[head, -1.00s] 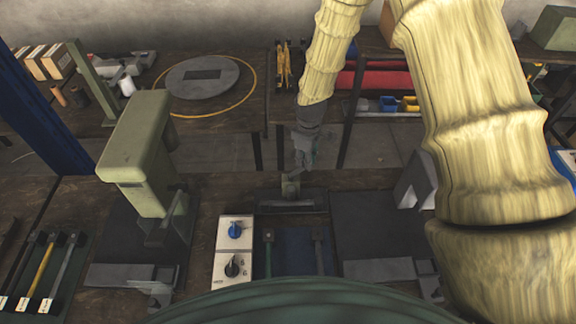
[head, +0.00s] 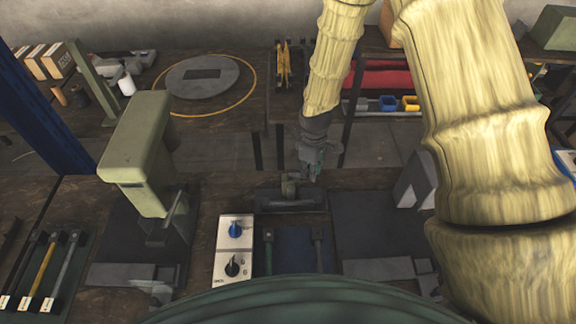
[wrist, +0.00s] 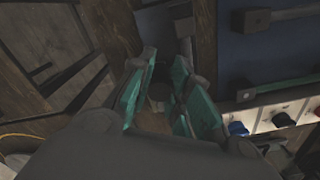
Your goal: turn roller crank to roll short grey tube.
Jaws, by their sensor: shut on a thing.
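The roller device (head: 292,200) is a dark low block with a small olive-brown upright part (head: 289,185), on the near bench behind the blue mat. My gripper (head: 311,170) points down just right of that upright part. In the wrist view, its teal-padded fingers (wrist: 160,98) close around a small dull, dark piece, which I take to be the crank handle (wrist: 158,90). The fingers hide most of it. I cannot pick out the short grey tube clearly; the roller area is dark and small.
A green press (head: 140,150) stands left of the roller, and a grey arched frame (head: 415,185) stands to the right. A white control box (head: 233,248) with blue and black knobs is in front. A dark plate lies right.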

